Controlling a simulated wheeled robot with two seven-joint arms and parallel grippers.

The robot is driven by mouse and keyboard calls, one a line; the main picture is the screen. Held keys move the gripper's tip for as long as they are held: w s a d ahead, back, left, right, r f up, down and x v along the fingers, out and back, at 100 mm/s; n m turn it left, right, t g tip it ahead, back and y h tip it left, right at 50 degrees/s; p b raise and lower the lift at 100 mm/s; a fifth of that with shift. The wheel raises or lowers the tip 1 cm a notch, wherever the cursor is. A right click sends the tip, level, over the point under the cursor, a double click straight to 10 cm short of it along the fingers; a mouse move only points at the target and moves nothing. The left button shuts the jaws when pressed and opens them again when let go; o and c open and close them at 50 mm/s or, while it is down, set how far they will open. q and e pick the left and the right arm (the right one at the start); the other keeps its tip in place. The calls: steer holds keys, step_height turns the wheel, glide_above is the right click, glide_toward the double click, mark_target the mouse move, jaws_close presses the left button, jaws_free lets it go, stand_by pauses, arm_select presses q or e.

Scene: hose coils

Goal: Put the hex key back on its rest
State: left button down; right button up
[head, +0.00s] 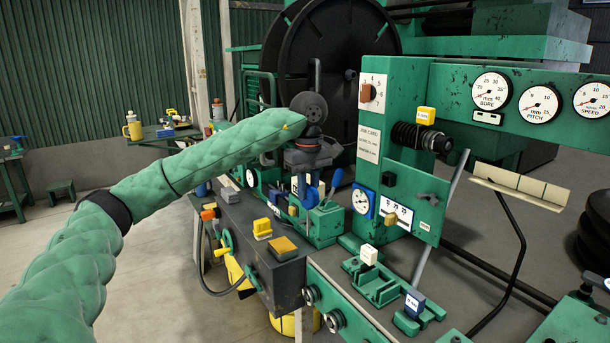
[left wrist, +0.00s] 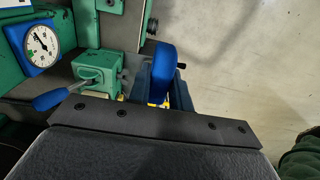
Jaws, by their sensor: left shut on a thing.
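My left gripper (head: 307,178) reaches in from the left over the machine's bench and points down. It is shut on a blue rounded handle (left wrist: 162,68), which looks like the hex key's handle. A little of its blue (head: 313,194) shows under the gripper in the head view. The key's shaft and tip are hidden or too small to make out. I cannot pick out its rest with certainty. A green block (left wrist: 95,68) with a blue lever (left wrist: 52,99) stands beside the held handle; the lever also shows in the head view (head: 337,179). My right gripper is not in view.
The green machine panel (head: 405,140) with a white dial (head: 361,201) stands to the right of the gripper. A yellow block (head: 262,228) and an orange-brown block (head: 284,246) sit on the dark bench front. Open concrete floor lies to the left.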

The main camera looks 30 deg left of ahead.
arm_select(q)
steer(key=s+d+f+m, duration=0.4)
steer(key=s+d+f, duration=0.1)
steer(key=f, duration=1.1)
steer(key=s+d+f+m, duration=0.4)
steer(key=s+f, duration=0.2)
steer(key=f, duration=1.1)
steer(key=s+d+f+m, duration=0.4)
steer(key=s+d+f, duration=0.1)
steer(key=f, duration=1.2)
steer(key=shift+s+d, duration=0.35)
steer(key=shift+s, duration=0.05)
steer(key=shift+r, duration=0.1)
steer(key=shift+a, duration=0.15)
